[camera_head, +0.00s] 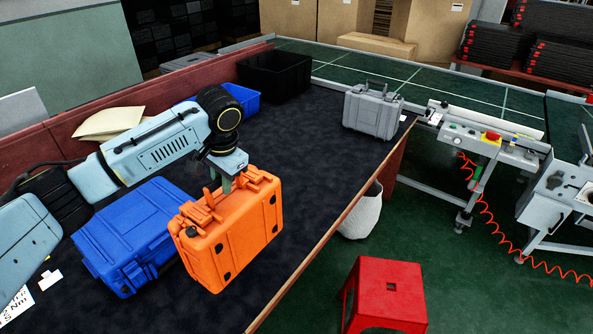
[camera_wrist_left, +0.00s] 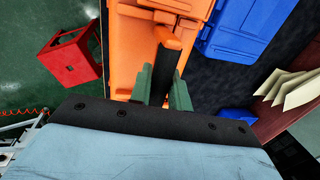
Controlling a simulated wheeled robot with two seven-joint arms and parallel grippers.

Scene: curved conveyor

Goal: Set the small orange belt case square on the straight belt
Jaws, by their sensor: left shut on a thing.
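The orange case (camera_head: 232,238) stands upright at the near part of the dark table, beside the blue case. My left gripper (camera_head: 224,180) reaches down to it from above and is shut on its handle. In the left wrist view the green fingers of the left gripper (camera_wrist_left: 162,88) sit on both sides of the handle of the orange case (camera_wrist_left: 122,50). I cannot tell whether the case's bottom touches the table. The green belt (camera_head: 420,80) runs along the back, beyond the table. My right gripper is not in view.
A blue case (camera_head: 120,230) lies left of the orange one. A grey case (camera_head: 373,112) stands at the table's far right. A black bin (camera_head: 275,75) and a blue bin (camera_head: 240,98) are at the back. A red stool (camera_head: 385,290) stands on the floor. The table's middle is clear.

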